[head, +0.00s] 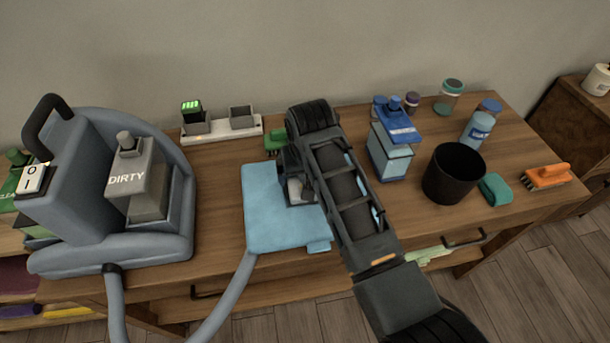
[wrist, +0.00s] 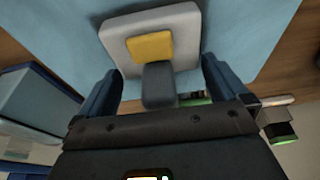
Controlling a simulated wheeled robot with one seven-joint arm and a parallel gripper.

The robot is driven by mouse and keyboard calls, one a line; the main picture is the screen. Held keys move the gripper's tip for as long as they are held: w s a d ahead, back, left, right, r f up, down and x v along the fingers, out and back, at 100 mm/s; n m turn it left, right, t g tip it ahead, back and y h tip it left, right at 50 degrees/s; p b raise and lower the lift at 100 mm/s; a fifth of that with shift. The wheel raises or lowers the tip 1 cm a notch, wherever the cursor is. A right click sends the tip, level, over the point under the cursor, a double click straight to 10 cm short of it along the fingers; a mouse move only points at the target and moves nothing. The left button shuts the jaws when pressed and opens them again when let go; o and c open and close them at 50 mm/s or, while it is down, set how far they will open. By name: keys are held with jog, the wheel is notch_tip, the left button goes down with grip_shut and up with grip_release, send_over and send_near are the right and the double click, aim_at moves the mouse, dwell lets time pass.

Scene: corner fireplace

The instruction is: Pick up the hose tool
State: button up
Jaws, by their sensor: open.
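A pale grey, squarish head with a yellow patch and a dark grey stub, which looks like the hose tool (wrist: 185,55), lies over the light blue pad (wrist: 245,30) in the wrist view. My gripper (wrist: 158,88) is open, with one blue-grey finger on each side of the stub. I cannot tell whether the fingers touch it. In the head view my gripper (head: 298,190) is over the blue pad (head: 265,225), and my arm hides most of the tool. A grey hose (head: 235,290) runs from the grey machine (head: 75,195) to the pad's front edge.
A charger (head: 220,128) and a green brush (head: 275,142) are behind the pad. The wooden table (head: 215,190) has bare room left of the pad.

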jog(key=shift+f, duration=0.15)
jog(key=c, duration=1.1)
jog(key=shift+o, duration=0.2)
notch_tip(320, 180, up, 4)
jog(key=shift+w+r+b, duration=0.1)
jog(key=shift+r+b, duration=0.1)
jog(key=shift+b, duration=0.2)
jog(key=s+d+r, duration=0.3)
jog(key=d+r, duration=0.3)
jog(key=d, duration=0.5)
jog(key=shift+d+r+b, duration=0.15)
jog(key=shift+r+b, duration=0.2)
jog(key=shift+b, duration=0.05)
jog(key=shift+s, duration=0.1)
